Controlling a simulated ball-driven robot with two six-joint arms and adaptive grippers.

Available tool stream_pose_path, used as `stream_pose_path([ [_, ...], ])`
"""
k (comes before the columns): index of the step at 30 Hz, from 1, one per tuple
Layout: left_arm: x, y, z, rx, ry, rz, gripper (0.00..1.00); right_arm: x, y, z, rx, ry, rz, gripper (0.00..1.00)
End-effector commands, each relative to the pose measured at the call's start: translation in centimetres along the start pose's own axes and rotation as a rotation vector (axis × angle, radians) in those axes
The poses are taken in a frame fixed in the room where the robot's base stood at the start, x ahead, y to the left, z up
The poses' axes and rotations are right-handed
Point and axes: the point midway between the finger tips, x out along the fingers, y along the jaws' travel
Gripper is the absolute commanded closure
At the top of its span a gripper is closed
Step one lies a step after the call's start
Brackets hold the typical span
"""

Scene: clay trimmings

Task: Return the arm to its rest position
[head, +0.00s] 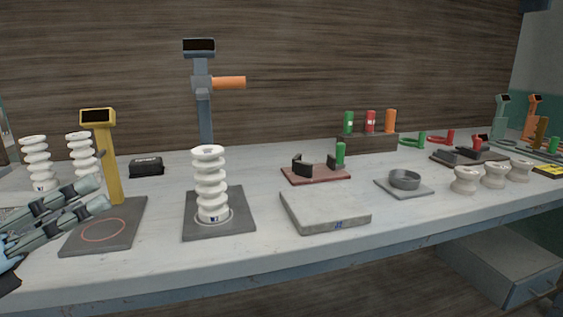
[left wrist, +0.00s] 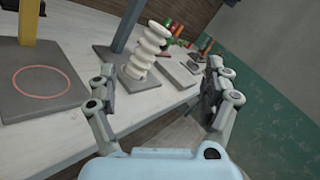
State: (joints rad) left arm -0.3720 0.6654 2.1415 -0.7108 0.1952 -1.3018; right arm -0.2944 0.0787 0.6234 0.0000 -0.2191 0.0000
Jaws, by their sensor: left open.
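My left gripper (head: 104,195) comes in at the left edge of the head view, above the front left of the bench. It is open, with nothing between its fingers. In the left wrist view its two fingers (left wrist: 163,100) stand wide apart, and bench items show between and beyond them. My right gripper is not in view. A white ribbed insulator (head: 209,185) stands upright on the dark base plate (head: 240,226) of a grey stand with an orange handle. The left gripper is clear of it, to its left.
A yellow post stand (head: 103,155) with a red-ringed plate is close to the left gripper. Two more ribbed insulators (head: 37,163) stand behind it. A grey slab (head: 322,210), a round dish (head: 404,180) and several white spools (head: 466,181) lie to the right. The bench's front strip (head: 270,258) is bare.

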Motion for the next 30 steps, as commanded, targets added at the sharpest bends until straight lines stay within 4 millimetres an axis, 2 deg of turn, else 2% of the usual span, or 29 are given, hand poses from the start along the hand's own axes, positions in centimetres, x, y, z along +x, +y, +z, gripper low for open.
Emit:
stream_pose_path([
  [5,-0.9,2.8,0.6,-0.359,-0.138,0.217,0.17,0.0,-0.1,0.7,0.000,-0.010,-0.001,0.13],
  [8,-2.4,5.0,0.0,-0.636,-0.243,0.377,0.17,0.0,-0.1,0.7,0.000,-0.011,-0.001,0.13],
  [10,-4.2,6.7,-1.2,-0.877,-0.340,0.516,0.17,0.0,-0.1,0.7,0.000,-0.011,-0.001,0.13],
  [12,-6.6,8.0,-3.5,-1.145,-0.452,0.676,0.17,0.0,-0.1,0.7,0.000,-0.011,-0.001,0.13],
  [15,-10.1,8.5,-7.3,-1.468,-0.599,0.888,0.17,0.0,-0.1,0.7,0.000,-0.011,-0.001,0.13],
  [21,-15.3,6.2,-13.7,-1.876,-0.827,1.226,0.17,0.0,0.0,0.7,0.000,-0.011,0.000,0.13],
  [26,-18.4,3.0,-17.4,-2.076,-0.976,1.462,0.17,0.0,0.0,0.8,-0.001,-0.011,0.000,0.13],
  [30,-20.8,-0.3,-19.9,-2.192,-1.100,1.670,0.17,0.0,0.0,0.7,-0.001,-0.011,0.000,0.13],
])
